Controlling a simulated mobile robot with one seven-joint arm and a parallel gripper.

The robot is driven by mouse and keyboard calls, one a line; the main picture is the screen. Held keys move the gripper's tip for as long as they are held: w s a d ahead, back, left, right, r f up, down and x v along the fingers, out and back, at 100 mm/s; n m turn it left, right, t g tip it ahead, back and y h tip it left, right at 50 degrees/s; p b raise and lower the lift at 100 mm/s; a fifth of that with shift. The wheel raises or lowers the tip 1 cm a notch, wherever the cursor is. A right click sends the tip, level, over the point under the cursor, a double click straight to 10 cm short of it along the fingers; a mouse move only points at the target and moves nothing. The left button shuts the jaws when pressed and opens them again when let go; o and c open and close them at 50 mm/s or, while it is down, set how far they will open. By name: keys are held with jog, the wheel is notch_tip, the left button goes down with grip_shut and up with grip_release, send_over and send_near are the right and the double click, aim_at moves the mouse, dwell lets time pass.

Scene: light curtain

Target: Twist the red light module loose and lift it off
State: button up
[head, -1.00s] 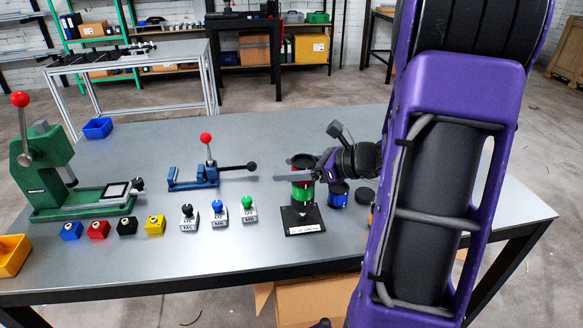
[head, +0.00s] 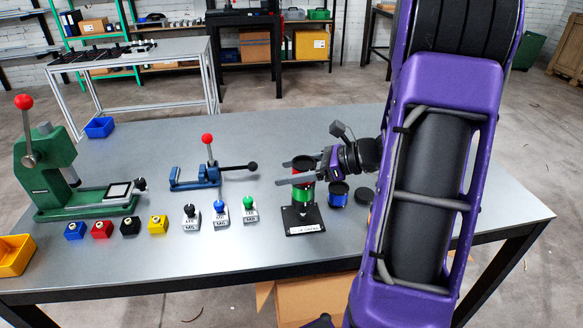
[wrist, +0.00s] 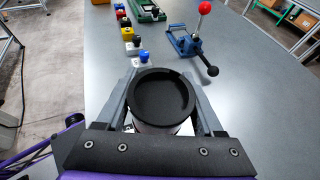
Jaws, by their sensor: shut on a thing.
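The red light module (head: 307,175) with its black round top sits at the top of the light stack, directly above the green module (head: 303,194). The stack stands upright on a black base plate (head: 303,229) with a white label. My gripper (head: 290,174) comes in from the right, its two grey fingers on either side of the red module. In the wrist view my gripper (wrist: 160,98) is shut on the module, whose black cap (wrist: 160,97) fills the space between the fingers. Most of the red side is hidden by the fingers.
A blue module (head: 338,195) and a black disc (head: 363,195) stand right of the stack, close to my arm. Several button boxes and switches, a blue toggle clamp (head: 195,178) and a green press (head: 50,165) stand to the left. The table behind the stack is clear.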

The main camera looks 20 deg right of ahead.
jog(key=shift+r+n+g, duration=0.1)
jog(key=shift+n+g, duration=0.2)
jog(key=shift+g, duration=0.1)
jog(key=shift+s+a+n+y+p, duration=0.1)
jog(key=shift+n+y+p, duration=0.2)
jog(key=shift+p, duration=0.05)
jog(key=shift+n+g, duration=0.3)
jog(key=shift+g, duration=0.1)
jog(key=shift+s+n+g+y+p, duration=0.15)
jog(key=shift+n+g+y+p, duration=0.15)
jog(key=shift+g+p, duration=0.15)
jog(key=shift+s+a+n+g+y+p, duration=0.15)
jog(key=shift+n+g+y+p, duration=0.15)
jog(key=shift+n+g, duration=0.35)
jog(key=shift+r, duration=0.4)
jog(key=shift+r, duration=1.05)
jog(key=shift+r, duration=1.5)
